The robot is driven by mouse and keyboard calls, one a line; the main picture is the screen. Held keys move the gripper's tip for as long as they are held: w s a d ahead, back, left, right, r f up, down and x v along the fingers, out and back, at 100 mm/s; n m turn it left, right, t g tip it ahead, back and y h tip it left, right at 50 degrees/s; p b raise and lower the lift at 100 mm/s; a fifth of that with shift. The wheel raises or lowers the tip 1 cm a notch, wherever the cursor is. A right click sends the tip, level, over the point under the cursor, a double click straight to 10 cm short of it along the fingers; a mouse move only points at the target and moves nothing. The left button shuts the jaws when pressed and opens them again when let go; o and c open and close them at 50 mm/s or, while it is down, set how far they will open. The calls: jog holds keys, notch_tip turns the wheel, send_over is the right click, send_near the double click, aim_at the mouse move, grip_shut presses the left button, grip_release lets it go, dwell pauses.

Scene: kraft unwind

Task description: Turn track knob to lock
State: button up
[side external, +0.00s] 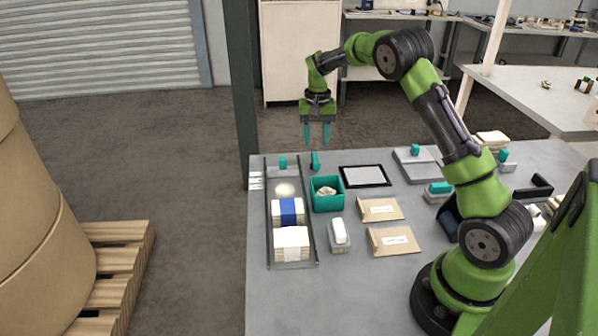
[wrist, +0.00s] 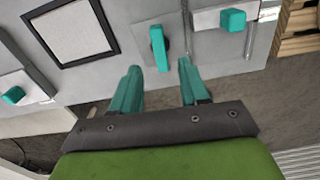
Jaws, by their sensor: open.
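An elongated teal knob (side external: 315,161) stands on a light plate beside the far end of the railed track (side external: 269,215). In the wrist view the knob (wrist: 158,48) sits on a dark round base, its long side running nearly up and down the picture. A grey slide block (side external: 273,171) with a teal handle (side external: 283,162) lies across the track's far end. My gripper (side external: 316,141) is open and empty above the knob, apart from it. In the wrist view the knob appears in line with the gap between my fingertips (wrist: 158,66).
The track holds paper stacks (side external: 291,244), one with a blue band (side external: 292,211). A teal bin (side external: 327,204), a black-framed panel (side external: 364,181) and brown envelopes (side external: 394,241) lie to the right. The table's far edge is close by the knob. Air around my gripper is clear.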

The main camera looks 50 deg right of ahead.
aim_at(316, 157)
notch_tip(316, 157, up, 11)
jog(key=shift+f, duration=0.2)
jog(key=s+a+r+n+t+y, duration=0.1)
jog(key=s+a+r+n+t, duration=0.1)
jog(key=s+a, duration=0.9)
jog(key=s+a+r+n+t+y, duration=0.1)
jog(key=s+a+r+n+t, duration=0.2)
jog(key=s+a, duration=0.9)
jog(key=shift+s+r+n+t, duration=0.15)
jog(key=shift+s+n+t, duration=0.15)
jog(key=shift+s+t, duration=0.7)
